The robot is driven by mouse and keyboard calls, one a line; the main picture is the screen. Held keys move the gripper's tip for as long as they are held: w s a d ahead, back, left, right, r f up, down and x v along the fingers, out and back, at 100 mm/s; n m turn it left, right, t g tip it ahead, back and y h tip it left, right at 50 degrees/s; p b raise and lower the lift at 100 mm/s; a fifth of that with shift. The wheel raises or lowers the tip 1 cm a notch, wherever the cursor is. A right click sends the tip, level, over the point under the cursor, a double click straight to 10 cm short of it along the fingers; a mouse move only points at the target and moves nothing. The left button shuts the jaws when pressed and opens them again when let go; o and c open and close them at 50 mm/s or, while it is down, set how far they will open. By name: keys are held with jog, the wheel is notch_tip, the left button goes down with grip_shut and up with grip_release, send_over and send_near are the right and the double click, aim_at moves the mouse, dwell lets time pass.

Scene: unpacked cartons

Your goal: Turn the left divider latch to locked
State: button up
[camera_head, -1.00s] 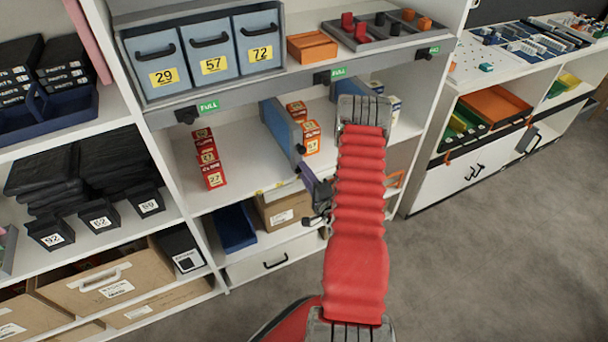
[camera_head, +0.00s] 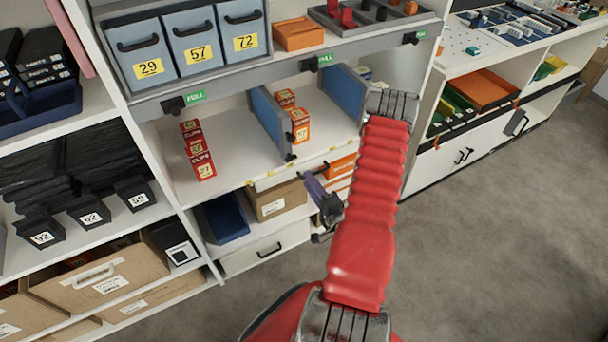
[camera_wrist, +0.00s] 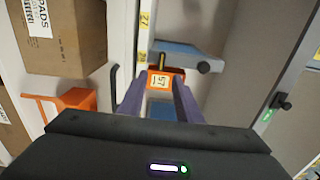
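The left divider (camera_head: 271,123) is a blue-grey panel on the middle shelf. A dark latch (camera_head: 290,157) sits at its lower front edge. In the wrist view the divider (camera_wrist: 180,48) lies sideways, with a black knob (camera_wrist: 204,67) and a small dark and yellow lever (camera_wrist: 162,60) near its front. I cannot read the latch's setting. My gripper (camera_head: 308,179) is in front of and a little below the latch. Its purple fingers (camera_wrist: 158,78) are apart, with the lever just beyond the tips and nothing visibly held. Contact is unclear.
The right divider (camera_head: 344,98) stands nearby. Orange-red clip boxes (camera_head: 300,124) stand between the dividers, others (camera_head: 198,150) to the left. Below are a blue bin (camera_head: 224,221), a cardboard box (camera_head: 276,200) and an orange tray (camera_head: 341,166). Open floor lies right.

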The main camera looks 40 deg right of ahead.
jog(key=shift+v, duration=1.45)
